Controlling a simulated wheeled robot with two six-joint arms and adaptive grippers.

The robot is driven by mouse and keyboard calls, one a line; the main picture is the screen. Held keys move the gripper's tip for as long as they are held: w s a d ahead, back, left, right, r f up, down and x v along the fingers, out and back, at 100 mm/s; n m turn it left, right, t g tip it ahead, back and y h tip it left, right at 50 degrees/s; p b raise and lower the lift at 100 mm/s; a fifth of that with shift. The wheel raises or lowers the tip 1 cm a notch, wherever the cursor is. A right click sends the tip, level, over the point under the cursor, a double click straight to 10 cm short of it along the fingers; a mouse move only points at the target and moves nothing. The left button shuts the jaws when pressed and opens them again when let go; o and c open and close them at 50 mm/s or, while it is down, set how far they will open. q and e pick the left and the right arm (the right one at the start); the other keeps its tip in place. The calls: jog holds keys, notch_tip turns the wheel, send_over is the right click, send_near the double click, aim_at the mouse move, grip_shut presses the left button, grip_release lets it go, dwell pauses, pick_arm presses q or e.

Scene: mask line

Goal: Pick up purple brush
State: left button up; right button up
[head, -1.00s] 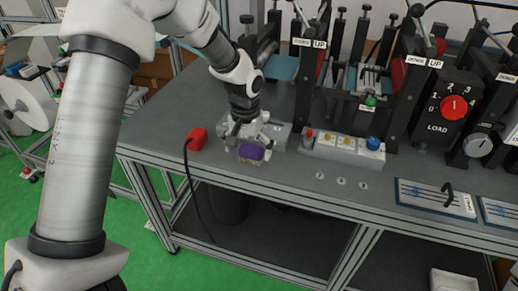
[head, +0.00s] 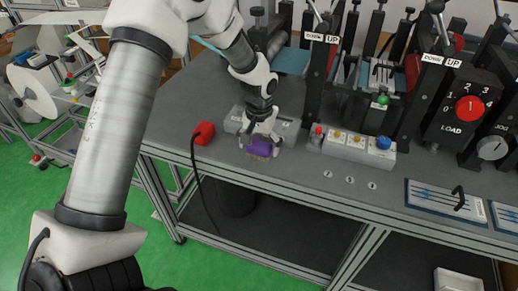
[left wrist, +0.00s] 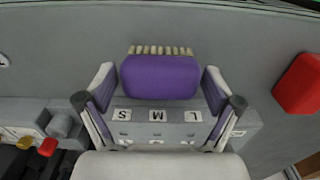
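The purple brush (head: 259,149) lies near the front edge of the grey workbench, its pale bristles facing the edge. My left gripper (head: 261,138) points down at it from above. In the left wrist view the brush (left wrist: 160,78) sits between the two fingers of my left gripper (left wrist: 158,82), with one finger on each side. A narrow gap shows between each finger and the brush, so the gripper looks open around it. My right gripper is not in view.
A grey block with S, M and L labels (left wrist: 176,115) stands just behind the brush. A red box with a black cable (head: 203,133) is to its left. A button panel (head: 350,146) is to its right, with lever machines behind.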

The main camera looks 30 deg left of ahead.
aim_at(259, 145)
pick_arm(q)
jog(key=c, duration=0.7)
jog(key=shift+r, duration=0.1)
jog(key=shift+w+r, duration=0.15)
jog(key=shift+r, duration=0.4)
jog(key=shift+s+d+r+b, duration=0.1)
jog(key=shift+s+r+b, duration=0.1)
jog(key=shift+r, duration=0.35)
jog(key=shift+s+r+b, duration=0.1)
jog(key=shift+r+b, duration=0.1)
jog(key=shift+r, duration=0.3)
jog(key=s+d, duration=0.3)
jog(key=s+d+r+b, duration=0.1)
jog(key=s+d, duration=0.3)
jog(key=s+d+b, duration=0.1)
jog(key=s+d, duration=0.2)
jog(key=s, duration=0.1)
jog(key=shift+s+d+r, duration=0.15)
jog(key=shift+d+r, duration=0.1)
jog(key=shift+d, duration=0.1)
